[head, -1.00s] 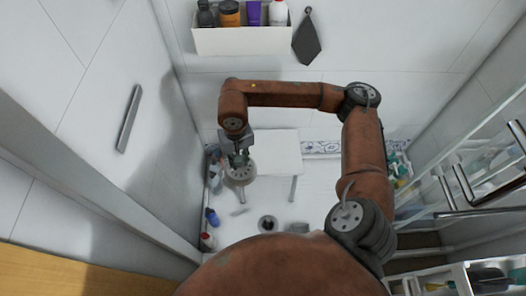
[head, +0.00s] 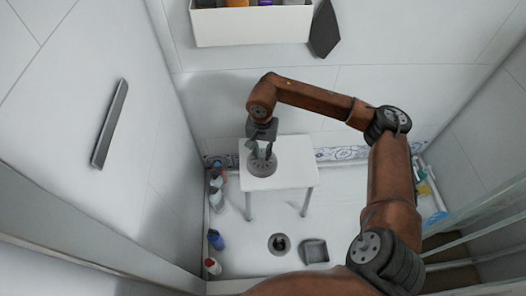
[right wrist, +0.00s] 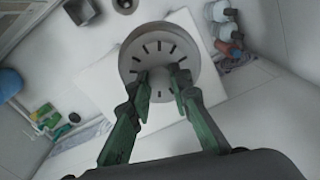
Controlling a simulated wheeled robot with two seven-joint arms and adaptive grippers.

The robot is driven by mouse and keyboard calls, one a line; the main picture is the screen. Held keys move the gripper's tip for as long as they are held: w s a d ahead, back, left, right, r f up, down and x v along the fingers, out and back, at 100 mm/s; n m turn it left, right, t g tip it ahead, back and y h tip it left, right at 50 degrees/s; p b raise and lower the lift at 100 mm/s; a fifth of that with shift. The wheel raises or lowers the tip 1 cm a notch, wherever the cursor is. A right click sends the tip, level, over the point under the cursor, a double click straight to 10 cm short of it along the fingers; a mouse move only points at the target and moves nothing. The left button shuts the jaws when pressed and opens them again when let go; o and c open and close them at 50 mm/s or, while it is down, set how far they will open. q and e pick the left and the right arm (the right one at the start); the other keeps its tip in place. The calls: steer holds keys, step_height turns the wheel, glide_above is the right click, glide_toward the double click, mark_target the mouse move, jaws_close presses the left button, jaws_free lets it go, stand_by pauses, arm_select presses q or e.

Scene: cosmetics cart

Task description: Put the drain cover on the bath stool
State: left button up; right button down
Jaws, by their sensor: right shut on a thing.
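The drain cover (head: 262,165) is a round grey disc with radial slots. It lies over the left part of the white bath stool (head: 297,175), and I cannot tell if it touches the seat. My right gripper (head: 263,152) is above the cover and shut on it. In the right wrist view the gripper's green fingers (right wrist: 162,80) reach onto the slotted face of the cover (right wrist: 158,48), with the stool seat (right wrist: 103,88) beneath. My left gripper is not in view.
An open drain hole (head: 279,243) and a grey square dish (head: 315,251) are on the floor in front of the stool. Several bottles, including a blue one (head: 215,239), stand along the left wall. A white shelf box (head: 250,27) hangs on the back wall.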

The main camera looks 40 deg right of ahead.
arm_select(q)
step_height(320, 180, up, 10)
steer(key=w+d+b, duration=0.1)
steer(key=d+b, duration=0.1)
steer(key=b, duration=0.1)
arm_select(e)
steer(key=w+d+f+b, duration=0.1)
steer(key=w+d+f, duration=0.1)
steer(key=w+f, duration=0.1)
steer(key=w+d+f+b, duration=0.2)
steer(key=w+f, duration=0.1)
steer(key=f, duration=0.2)
steer(key=w+d+f+b, duration=0.2)
steer(key=w+f, duration=0.2)
steer(key=shift+d+f, duration=0.15)
steer(key=shift+d, duration=0.2)
steer(key=shift+f, duration=0.15)
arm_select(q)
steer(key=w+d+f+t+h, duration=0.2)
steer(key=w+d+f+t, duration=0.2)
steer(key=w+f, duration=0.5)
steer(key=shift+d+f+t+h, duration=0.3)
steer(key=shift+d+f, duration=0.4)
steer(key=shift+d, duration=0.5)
arm_select(e)
steer(key=shift+r, duration=0.2)
steer(key=shift+f, duration=0.1)
